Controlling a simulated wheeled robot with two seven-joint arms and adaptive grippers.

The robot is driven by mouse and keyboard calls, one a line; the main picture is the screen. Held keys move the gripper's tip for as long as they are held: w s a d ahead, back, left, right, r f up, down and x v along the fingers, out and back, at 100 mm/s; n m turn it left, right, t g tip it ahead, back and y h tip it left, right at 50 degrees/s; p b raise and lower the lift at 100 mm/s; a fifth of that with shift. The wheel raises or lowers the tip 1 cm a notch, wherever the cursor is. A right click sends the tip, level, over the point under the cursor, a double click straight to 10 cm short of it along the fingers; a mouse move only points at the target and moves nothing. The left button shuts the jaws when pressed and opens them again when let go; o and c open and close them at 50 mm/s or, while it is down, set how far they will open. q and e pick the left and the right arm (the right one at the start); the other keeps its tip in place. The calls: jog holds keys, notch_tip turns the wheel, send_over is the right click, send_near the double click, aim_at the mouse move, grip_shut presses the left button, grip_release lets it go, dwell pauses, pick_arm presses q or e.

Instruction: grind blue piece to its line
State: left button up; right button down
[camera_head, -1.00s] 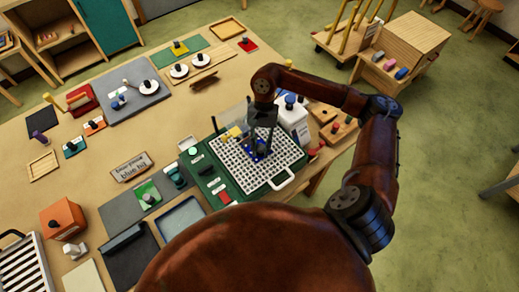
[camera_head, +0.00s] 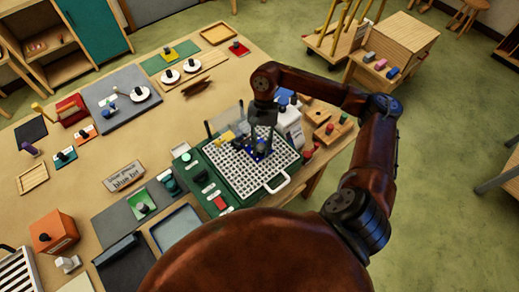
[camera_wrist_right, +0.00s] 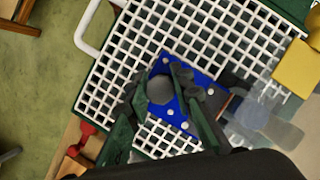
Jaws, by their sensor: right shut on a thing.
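The blue piece (camera_wrist_right: 177,112) is a flat blue plate with pale dots, lying over the white grid (camera_wrist_right: 113,62) of the grinder. A grey round knob (camera_wrist_right: 160,89) stands on it. My right gripper (camera_wrist_right: 163,98) is shut on the blue piece by this knob, a finger on either side. In the head view the blue piece (camera_head: 255,156) shows only partly below my right gripper (camera_head: 262,143), near the middle of the grid. The guide line cannot be made out. My left gripper is not in view.
The grinder's green base (camera_head: 226,192) sits at the table's right edge, with a white handle (camera_head: 277,184) at its front corner. A yellow block (camera_wrist_right: 297,69) and clear guard parts (camera_wrist_right: 262,118) are close by. A white bottle (camera_head: 291,126) stands behind.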

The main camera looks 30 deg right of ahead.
jog(key=shift+a, duration=0.15)
jog(key=shift+s+a, duration=0.1)
jog(key=shift+a, duration=1.2)
jog(key=shift+s+a+b, duration=0.1)
jog(key=shift+a+b, duration=0.35)
jog(key=shift+a, duration=0.95)
jog(key=shift+d, duration=0.2)
jog(key=shift+d+b, duration=0.7)
jog(key=shift+d, duration=0.55)
jog(key=shift+w+d, duration=0.15)
jog(key=shift+w, duration=0.05)
jog(key=shift+d+b, duration=0.65)
jog(key=shift+d, duration=0.6)
jog(key=shift+a, duration=0.15)
